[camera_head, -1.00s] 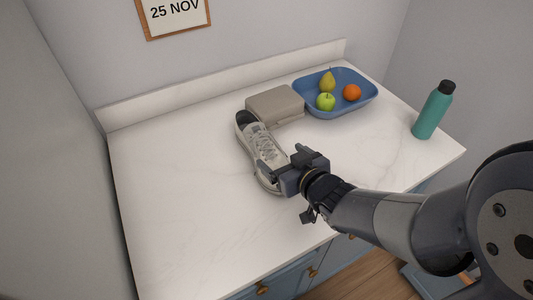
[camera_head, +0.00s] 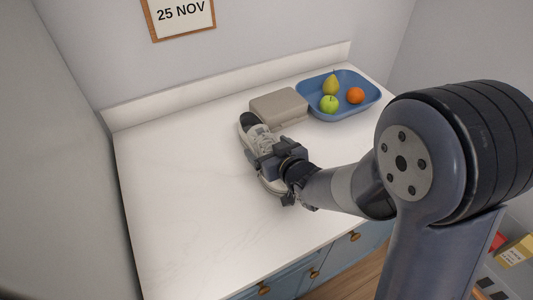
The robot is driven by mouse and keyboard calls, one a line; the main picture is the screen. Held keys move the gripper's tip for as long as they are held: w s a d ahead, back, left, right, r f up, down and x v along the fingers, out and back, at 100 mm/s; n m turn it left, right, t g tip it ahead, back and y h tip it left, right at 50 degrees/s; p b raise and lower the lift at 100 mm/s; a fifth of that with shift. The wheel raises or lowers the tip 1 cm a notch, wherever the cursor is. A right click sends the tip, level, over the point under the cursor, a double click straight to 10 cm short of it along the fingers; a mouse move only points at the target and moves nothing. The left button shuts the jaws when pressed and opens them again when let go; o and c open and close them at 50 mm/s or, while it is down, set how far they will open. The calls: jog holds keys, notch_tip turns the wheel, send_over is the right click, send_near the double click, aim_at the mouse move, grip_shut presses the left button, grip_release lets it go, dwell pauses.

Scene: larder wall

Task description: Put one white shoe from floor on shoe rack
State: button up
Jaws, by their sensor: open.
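One white shoe (camera_head: 259,136) with a dark heel opening lies on the white marble countertop (camera_head: 190,200), not on the floor. My gripper (camera_head: 263,157) is open over the front half of the shoe and hides part of it. I cannot tell whether its fingers touch the shoe. No shoe rack can be made out in this view.
A beige box (camera_head: 278,107) stands just behind the shoe. A blue tray (camera_head: 312,108) with a pear, a green apple and an orange is at the back right. The counter's left part is clear. Blue drawers (camera_head: 335,257) lie below the front edge. A calendar (camera_head: 180,14) hangs on the wall.

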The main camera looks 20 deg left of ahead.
jog(key=shift+c, duration=0.2)
jog(key=shift+r, duration=0.1)
jog(key=c, duration=1.4)
